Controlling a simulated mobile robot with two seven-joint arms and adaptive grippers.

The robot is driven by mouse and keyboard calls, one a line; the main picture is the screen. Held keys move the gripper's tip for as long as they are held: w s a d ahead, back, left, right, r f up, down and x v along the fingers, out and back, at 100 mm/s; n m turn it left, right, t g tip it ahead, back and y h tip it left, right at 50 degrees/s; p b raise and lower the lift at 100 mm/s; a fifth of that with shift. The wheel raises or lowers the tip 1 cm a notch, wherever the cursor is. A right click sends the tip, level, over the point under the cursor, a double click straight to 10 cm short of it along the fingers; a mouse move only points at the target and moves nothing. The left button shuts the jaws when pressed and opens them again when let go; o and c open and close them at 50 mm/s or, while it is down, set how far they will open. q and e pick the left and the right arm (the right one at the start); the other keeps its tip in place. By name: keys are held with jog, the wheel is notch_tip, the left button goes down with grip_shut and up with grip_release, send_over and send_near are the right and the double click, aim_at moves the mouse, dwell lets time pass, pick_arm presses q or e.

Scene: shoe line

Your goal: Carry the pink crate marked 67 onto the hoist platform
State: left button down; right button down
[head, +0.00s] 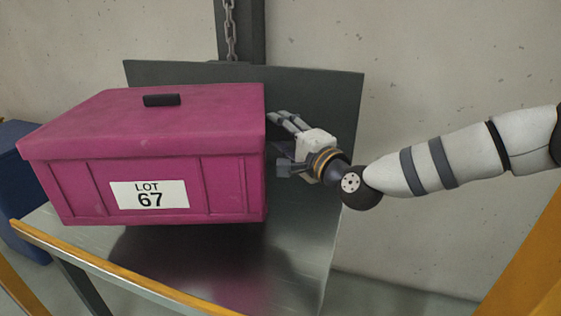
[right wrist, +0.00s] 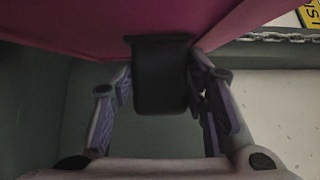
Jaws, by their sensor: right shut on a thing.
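The pink crate (head: 95,190) is closed with a lid and bears a white label reading LOT 67. It is level over the grey metal hoist platform (head: 300,270). A dark shadow or reflection lies on the plate below it, so it seems to hang a little above; the exact gap is unclear. My right gripper (head: 279,145) is at the crate's right side. In the right wrist view its fingers are shut on the crate's black side handle (right wrist: 160,85), with the crate's pink wall (right wrist: 70,22) above. The crate's left side and my left gripper are not seen.
A dark upright plate (head: 345,110) stands behind the platform, with a chain (head: 230,35) on a column above. A yellow rail (head: 110,270) runs along the platform's front edge. A blue box (head: 15,170) stands at the left. A yellow post (head: 525,270) is at the lower right.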

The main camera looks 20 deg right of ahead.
jog(key=w+d+f+b, duration=0.1)
jog(key=w+f, duration=0.3)
jog(key=f, duration=0.3)
jog(key=shift+d+f+b, duration=0.2)
jog(key=shift+f+b, duration=0.15)
jog(key=shift+f, duration=0.05)
jog(key=c, duration=0.9)
grip_release()
jog(key=shift+s+f, duration=0.15)
jog(key=p+v, duration=0.1)
jog(key=v, duration=1.1)
jog(key=shift+p, duration=0.3)
jog(key=shift+f, duration=0.1)
